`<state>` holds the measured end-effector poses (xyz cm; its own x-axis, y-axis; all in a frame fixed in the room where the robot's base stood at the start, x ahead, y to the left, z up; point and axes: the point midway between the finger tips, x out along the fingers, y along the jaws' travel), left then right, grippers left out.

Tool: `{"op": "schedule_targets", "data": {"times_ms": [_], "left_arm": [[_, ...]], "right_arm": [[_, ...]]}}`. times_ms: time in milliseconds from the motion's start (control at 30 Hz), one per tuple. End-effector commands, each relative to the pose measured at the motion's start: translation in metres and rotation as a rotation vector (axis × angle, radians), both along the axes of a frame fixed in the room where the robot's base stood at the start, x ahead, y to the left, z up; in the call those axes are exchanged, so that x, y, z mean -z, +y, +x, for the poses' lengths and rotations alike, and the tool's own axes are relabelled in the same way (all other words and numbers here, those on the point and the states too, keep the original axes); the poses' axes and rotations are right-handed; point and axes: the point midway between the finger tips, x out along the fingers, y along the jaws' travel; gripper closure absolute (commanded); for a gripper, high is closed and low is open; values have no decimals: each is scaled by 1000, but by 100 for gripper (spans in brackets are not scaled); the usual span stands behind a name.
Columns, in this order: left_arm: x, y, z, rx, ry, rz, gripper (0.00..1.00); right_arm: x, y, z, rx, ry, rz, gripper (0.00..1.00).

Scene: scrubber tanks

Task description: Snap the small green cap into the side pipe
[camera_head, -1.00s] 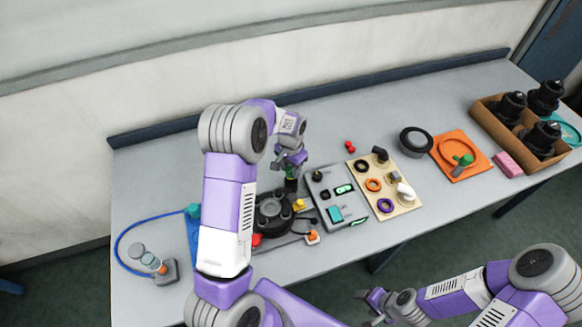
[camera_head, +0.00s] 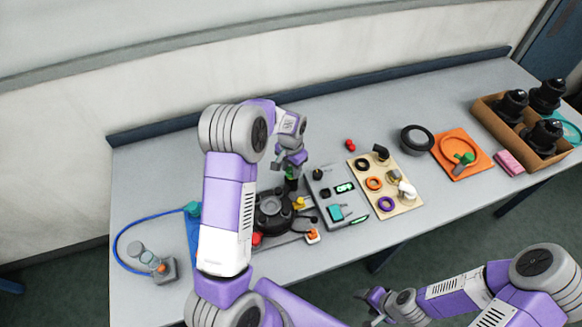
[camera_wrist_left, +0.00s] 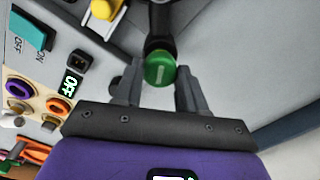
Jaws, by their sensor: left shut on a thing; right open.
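The small green cap (camera_wrist_left: 160,69) sits at the end of the black side pipe (camera_wrist_left: 160,25) in the left wrist view, between my left gripper's fingers. My left gripper (camera_wrist_left: 160,78) is shut on the cap. In the head view the left gripper (camera_head: 291,164) is above the side pipe (camera_head: 290,185), with a bit of green (camera_head: 291,172) showing between its jaws. The pipe belongs to the black round tank (camera_head: 272,211). I cannot tell whether the cap is fully seated. My right gripper (camera_head: 372,303) is open and empty, off the table's front edge.
A grey control panel (camera_head: 325,182) with switches and a lit display stands right of the tank. Beyond it are a wooden board (camera_head: 402,205) with rings, an orange mat (camera_head: 447,145) and a cardboard box (camera_head: 490,115). The table behind the panel is mostly clear.

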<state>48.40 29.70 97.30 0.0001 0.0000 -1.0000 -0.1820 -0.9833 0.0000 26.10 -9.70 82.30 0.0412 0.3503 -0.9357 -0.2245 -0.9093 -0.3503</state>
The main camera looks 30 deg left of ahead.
Motion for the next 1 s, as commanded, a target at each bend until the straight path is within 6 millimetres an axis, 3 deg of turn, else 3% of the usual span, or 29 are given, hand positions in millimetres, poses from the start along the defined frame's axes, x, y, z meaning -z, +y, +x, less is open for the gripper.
{"op": "schedule_targets", "data": {"times_ms": [1000], "left_arm": [[8, 0, 0, 0, 0, 0, 96]], "right_arm": [[7, 0, 0, 0, 0, 0, 37]]}}
